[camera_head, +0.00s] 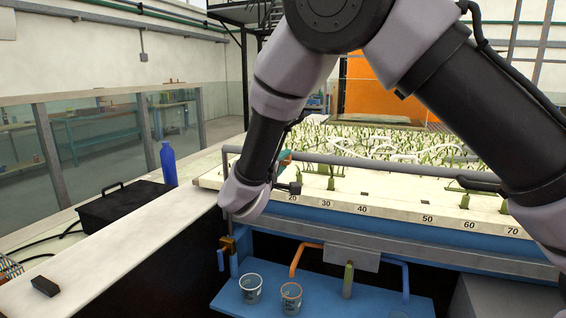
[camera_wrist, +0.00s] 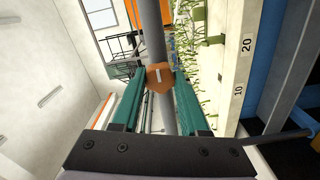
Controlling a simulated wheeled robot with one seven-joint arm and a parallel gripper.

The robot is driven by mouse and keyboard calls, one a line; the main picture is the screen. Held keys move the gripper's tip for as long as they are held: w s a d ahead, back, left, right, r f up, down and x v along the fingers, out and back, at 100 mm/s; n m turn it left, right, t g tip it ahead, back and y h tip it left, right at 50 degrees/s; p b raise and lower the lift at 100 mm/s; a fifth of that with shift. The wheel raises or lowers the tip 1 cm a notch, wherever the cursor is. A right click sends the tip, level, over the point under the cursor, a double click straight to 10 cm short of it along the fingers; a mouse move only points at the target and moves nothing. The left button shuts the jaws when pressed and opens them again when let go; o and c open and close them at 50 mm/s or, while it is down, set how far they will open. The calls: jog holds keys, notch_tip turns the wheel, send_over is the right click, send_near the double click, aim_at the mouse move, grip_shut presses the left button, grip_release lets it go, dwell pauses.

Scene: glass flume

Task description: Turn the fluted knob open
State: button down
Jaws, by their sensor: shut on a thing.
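The knob (camera_wrist: 160,80) is orange-brown with a lobed outline and a white mark on its face. It sits in front of a grey pipe (camera_wrist: 152,30) in the wrist view. My gripper (camera_wrist: 161,76) has two green fingers, one on each side of the knob, and is shut on it. In the head view my gripper (camera_head: 284,160) is at the left end of the grey pipe (camera_head: 380,168), above the numbered edge of the planted bed. My wrist hides most of the knob there.
A blue bottle (camera_head: 168,163) and a black case (camera_head: 122,205) stand on the left ledge. Below the bed, a blue shelf (camera_head: 345,305) holds a clear cup (camera_head: 250,289) and an orange-rimmed cup (camera_head: 291,298). A small dark block (camera_head: 45,286) lies at the front left.

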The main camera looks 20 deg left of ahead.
dwell(0.4)
jog(key=shift+c, duration=2.2)
grip_release()
jog(key=shift+s, duration=0.1)
jog(key=s, duration=1)
jog(key=shift+s+a, duration=0.3)
jog(key=shift+a, duration=0.1)
